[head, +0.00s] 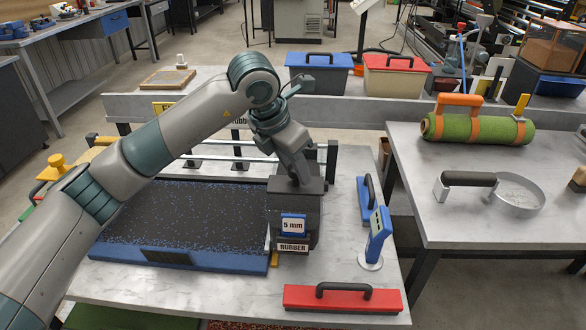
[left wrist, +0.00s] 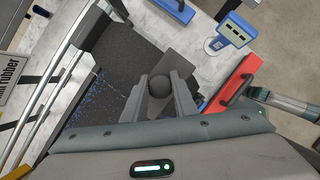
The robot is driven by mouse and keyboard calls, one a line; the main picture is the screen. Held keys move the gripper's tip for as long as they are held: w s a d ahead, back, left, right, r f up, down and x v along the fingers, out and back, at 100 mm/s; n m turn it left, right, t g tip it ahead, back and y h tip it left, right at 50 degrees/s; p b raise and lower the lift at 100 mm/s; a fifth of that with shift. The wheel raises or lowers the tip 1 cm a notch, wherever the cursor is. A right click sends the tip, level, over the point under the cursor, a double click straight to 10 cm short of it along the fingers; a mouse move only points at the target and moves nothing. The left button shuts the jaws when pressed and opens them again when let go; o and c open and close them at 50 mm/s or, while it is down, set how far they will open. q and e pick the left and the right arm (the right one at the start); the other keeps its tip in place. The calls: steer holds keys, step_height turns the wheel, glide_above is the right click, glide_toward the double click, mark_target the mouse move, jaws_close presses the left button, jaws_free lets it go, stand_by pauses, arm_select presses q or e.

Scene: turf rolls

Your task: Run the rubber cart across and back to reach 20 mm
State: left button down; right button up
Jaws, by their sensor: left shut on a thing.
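The rubber cart (head: 285,212) is a dark box with a "5 mm" sign (head: 293,226) and a "RUBBER" label (head: 292,247). It stands at the right end of the blue-edged tray (head: 190,258). The tray bed is dark with scattered blue specks (head: 165,215). My left gripper (head: 300,180) is on top of the cart. In the left wrist view its fingers are shut around a dark round knob (left wrist: 160,86) on the cart. My right gripper is not in view.
Rails (head: 225,158) run behind the tray. The right table holds a green turf roll (head: 480,130) and a round sieve (head: 515,196).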

arm_select(q)
steer(key=shift+d, duration=0.15)
steer(key=c, duration=1.4)
jaws_free()
steer(key=shift+d, duration=0.1)
steer(key=shift+c, duration=0.2)
steer(key=shift+d, duration=0.1)
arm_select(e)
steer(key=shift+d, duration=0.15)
arm_select(q)
steer(key=shift+a+r, duration=0.15)
steer(key=shift+a, duration=0.05)
steer(key=shift+s+a+r, duration=0.15)
steer(key=shift+r, duration=0.4)
steer(key=b+v, duration=0.2)
steer(key=v, duration=1.4)
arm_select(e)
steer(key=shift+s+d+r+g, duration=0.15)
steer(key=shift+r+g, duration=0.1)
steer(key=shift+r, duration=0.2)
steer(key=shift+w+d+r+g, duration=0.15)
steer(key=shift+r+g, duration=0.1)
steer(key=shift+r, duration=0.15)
arm_select(q)
steer(key=shift+s+f, duration=0.1)
steer(key=shift+s, duration=0.05)
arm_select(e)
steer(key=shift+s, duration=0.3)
